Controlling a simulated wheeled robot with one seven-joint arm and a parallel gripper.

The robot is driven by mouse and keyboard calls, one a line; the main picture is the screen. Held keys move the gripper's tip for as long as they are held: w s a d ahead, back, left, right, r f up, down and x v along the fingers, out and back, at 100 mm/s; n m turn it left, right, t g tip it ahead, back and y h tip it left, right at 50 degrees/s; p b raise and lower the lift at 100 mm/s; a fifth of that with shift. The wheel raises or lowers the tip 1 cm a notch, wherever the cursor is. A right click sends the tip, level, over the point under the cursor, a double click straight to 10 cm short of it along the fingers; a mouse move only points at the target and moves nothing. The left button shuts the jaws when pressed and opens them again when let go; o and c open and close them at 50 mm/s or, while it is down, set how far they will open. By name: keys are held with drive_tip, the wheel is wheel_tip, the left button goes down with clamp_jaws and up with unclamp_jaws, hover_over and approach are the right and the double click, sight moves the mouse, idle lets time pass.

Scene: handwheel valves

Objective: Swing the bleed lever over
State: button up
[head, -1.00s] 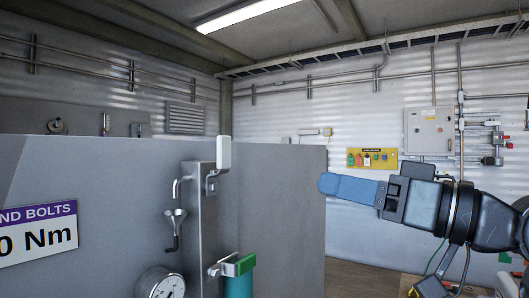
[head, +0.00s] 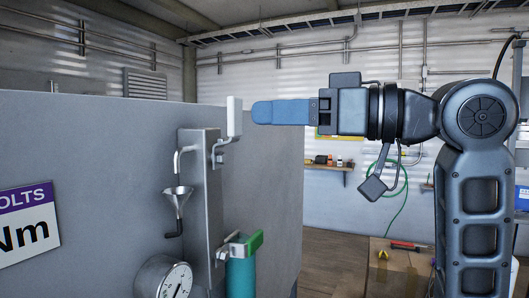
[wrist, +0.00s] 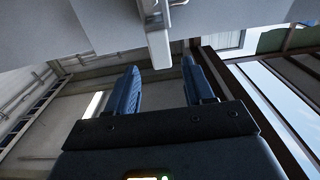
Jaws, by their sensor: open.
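The lever with a pale upright grip (head: 234,117) stands at the top of a grey metal post (head: 205,190), joined by a small bent bracket. My gripper (head: 258,112) is just right of the grip at about its height, blue fingers pointing left, with a small gap showing. In the wrist view the lever grip (wrist: 159,48) lies in line with the space between the two fingertips (wrist: 159,70). The fingers are spread apart and hold nothing. I cannot tell from the wrist view whether the grip is between the fingers or just beyond them.
A bent spout above a funnel (head: 178,198) and a pressure gauge (head: 165,278) are left of the post. A green handle (head: 254,243) sits above a teal cylinder (head: 240,278). A grey panel (head: 90,150) stands behind. Open floor (head: 325,250) lies right of it.

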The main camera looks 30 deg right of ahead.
sight(238, 114)
drive_tip(key=x, duration=0.5)
drive_tip(key=shift+w+a, duration=0.2)
drive_tip(key=shift+w, duration=0.05)
drive_tip(key=c, duration=0.8)
